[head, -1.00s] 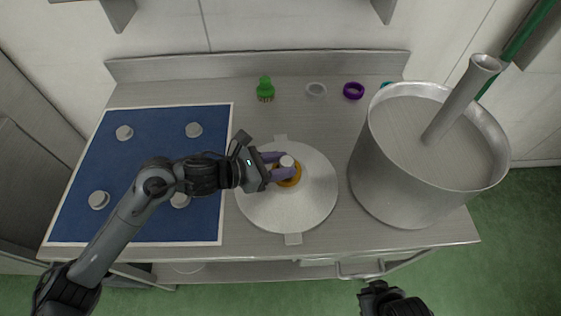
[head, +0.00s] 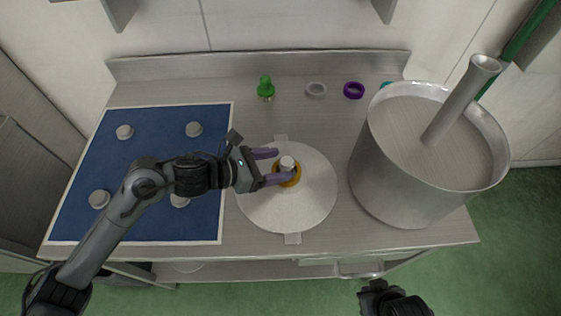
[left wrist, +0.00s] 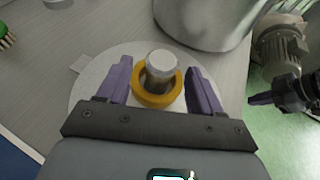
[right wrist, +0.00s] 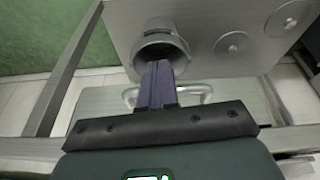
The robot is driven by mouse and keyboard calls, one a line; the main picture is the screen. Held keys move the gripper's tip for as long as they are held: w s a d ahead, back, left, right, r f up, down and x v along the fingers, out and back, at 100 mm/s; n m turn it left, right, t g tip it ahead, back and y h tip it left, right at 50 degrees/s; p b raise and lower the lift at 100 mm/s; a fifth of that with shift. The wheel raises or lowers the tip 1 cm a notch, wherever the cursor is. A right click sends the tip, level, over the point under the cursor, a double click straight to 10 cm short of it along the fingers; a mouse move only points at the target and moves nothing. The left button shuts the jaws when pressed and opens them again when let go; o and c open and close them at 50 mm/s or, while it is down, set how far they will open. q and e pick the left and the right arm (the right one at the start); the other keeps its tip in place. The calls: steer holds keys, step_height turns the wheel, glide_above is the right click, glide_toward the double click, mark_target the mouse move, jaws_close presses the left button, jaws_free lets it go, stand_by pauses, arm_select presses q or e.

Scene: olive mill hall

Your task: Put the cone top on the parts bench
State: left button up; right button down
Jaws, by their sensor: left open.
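The cone top is a pale grey, shallow round piece (head: 312,205) with small tabs at its rim. It lies on the metal bench (head: 330,125), right of the blue mat (head: 110,165). An orange ring (head: 296,182) surrounds the silver knob (head: 287,162) at its middle; both show in the left wrist view, ring (left wrist: 158,100) and knob (left wrist: 161,65). My left gripper (head: 281,165) is open, its purple fingers spread on either side of the knob with gaps. My right gripper (right wrist: 157,85) has its fingers together and empty, low in front of the bench.
A large steel pot (head: 400,180) with a slanted pipe stands close on the right. A green brush (head: 265,88), a grey ring (head: 316,90) and a purple ring (head: 353,90) lie along the back. Several grey round caps (head: 124,131) sit on the mat.

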arm_select(q)
steer(key=v, duration=1)
steer(key=shift+r, duration=0.1)
